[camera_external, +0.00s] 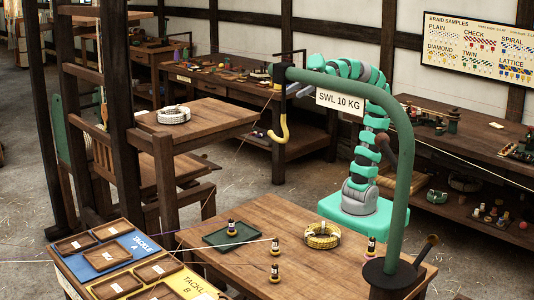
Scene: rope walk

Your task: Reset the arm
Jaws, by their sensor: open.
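My teal and grey arm rises behind the right part of the front table and bends over to the left at its top. My gripper (293,91) is at the end of that bend, high above the table's back edge and pointing down to the left. It is open, with nothing seen between the jaws. The green curved davit pipe (408,165) and its white "SWL 10 KG" sign (339,101) pass in front and hide part of the gripper and upper arm. The yellow hook (284,132) hangs near the gripper, lower and to its left.
The front table (205,267) holds a yellow rope coil (321,236), a green tray (217,238) with a bobbin, and other small bobbins. Tackle trays (130,262) lie at the lower left. A pale rope coil (173,115) sits on a wooden stand. Thin cords cross the scene.

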